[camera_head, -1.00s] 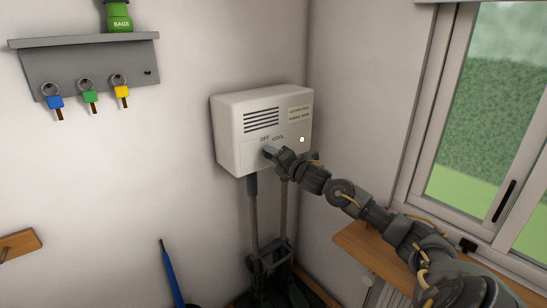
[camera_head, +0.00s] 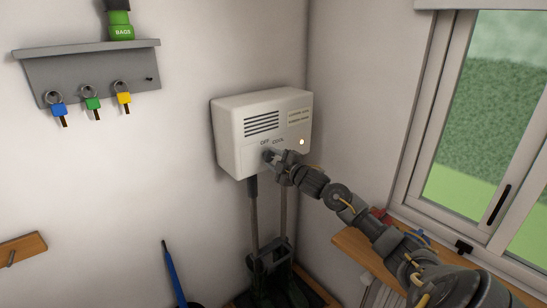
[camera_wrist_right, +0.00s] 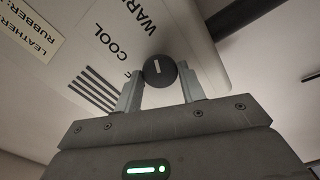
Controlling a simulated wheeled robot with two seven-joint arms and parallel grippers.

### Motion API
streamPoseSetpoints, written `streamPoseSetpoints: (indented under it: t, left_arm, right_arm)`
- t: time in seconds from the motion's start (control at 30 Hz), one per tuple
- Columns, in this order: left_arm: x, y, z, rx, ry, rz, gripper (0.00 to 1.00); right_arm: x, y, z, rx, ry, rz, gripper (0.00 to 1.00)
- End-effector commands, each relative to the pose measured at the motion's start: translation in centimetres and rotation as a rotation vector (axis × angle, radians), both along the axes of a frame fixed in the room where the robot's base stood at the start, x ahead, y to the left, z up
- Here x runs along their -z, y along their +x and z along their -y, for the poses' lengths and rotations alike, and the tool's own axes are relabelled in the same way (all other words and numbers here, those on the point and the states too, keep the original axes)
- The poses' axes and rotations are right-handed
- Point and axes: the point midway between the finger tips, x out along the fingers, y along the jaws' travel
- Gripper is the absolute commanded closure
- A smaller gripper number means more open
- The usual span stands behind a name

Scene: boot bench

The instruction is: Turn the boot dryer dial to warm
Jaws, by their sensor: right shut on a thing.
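The boot dryer (camera_head: 232,143) is a white box on the wall near the corner, with OFF and COOL printed on its front. Its dial (camera_wrist_right: 160,68) is a round dark knob with a short white mark, which runs roughly up and down in the right wrist view. I cannot tell which label the mark points to. My right gripper (camera_wrist_right: 161,88) is shut on the dial, one finger on each side; in the head view the gripper (camera_head: 274,156) covers part of the dryer's lower front. My left gripper is out of view.
A grey key rack (camera_head: 88,75) with blue, green and yellow keys hangs at the left. Dark tubes (camera_head: 254,215) run down below the dryer. A wooden sill (camera_head: 355,247) and a window (camera_head: 480,150) are on the right, and a blue stick (camera_head: 173,272) leans below.

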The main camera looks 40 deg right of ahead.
Motion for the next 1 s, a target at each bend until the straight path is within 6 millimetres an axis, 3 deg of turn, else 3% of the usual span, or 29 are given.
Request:
streamPoseSetpoints:
  t: [0.3,0.83,0.87,1.0]
  left_arm:
    - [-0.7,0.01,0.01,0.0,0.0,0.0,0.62]
    - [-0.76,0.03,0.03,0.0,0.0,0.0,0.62]
    - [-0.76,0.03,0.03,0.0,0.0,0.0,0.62]
    - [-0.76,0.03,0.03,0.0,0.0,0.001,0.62]
  right_arm:
    - [0.1,-0.01,0.02,0.001,0.115,0.0,0.83]
    - [0.16,-0.01,0.0,0.0,0.137,0.001,0.83]
    - [0.16,-0.01,0.0,0.0,0.137,0.001,0.59]
    - [0.13,-0.01,0.0,0.0,0.136,0.001,0.41]
